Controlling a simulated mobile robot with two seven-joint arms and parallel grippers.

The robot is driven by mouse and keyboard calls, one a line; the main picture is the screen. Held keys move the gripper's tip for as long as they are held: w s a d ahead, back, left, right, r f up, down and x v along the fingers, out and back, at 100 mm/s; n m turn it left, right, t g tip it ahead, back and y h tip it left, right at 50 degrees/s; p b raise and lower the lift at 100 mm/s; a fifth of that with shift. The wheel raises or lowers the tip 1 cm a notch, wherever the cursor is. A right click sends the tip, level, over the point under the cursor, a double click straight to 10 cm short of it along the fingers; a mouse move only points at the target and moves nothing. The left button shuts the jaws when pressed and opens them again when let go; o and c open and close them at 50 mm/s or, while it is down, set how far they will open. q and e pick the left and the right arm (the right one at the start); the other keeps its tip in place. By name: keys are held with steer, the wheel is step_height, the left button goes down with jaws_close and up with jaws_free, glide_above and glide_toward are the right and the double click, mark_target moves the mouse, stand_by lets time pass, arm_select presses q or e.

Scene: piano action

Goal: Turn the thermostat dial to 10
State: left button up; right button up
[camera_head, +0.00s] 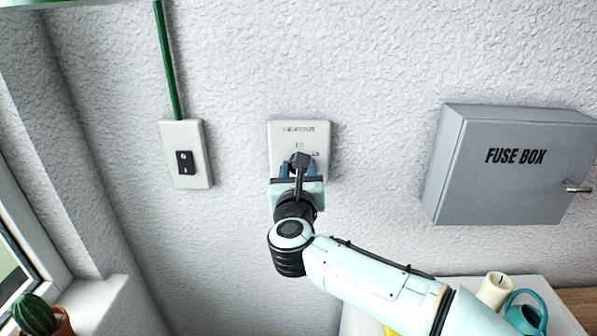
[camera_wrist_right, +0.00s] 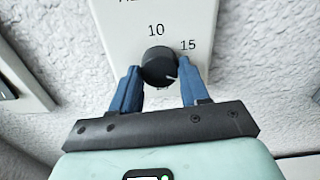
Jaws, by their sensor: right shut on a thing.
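The thermostat (camera_head: 321,141) is a pale plate on the wall, with printing along its top. In the right wrist view, its round black dial (camera_wrist_right: 158,65) sits below the printed 10, with 15 to the upper right. A small white mark shows on the dial's lower right edge. My right gripper (camera_wrist_right: 160,74) is shut on the dial, one blue finger on each side. In the head view my right gripper (camera_head: 298,168) covers most of the dial. My left gripper is not in view.
A switch plate (camera_head: 198,140) with a green conduit is left of the thermostat. A grey fuse box (camera_head: 490,185) juts from the wall at right. A candle (camera_head: 494,290) and a teal watering can (camera_head: 523,316) stand at lower right. A potted cactus (camera_head: 35,313) is lower left.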

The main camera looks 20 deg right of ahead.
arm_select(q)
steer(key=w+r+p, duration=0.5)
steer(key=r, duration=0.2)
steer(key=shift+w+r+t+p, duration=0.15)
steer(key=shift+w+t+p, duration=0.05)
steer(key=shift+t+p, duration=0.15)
arm_select(e)
steer(key=shift+d+r+n, duration=0.1)
steer(key=shift+n, duration=5.65)
steer(key=shift+r+n, duration=0.1)
steer(key=shift+n, duration=5.65)
steer(key=o, duration=1)
steer(key=shift+o, duration=0.2)
steer(key=shift+s, duration=0.1)
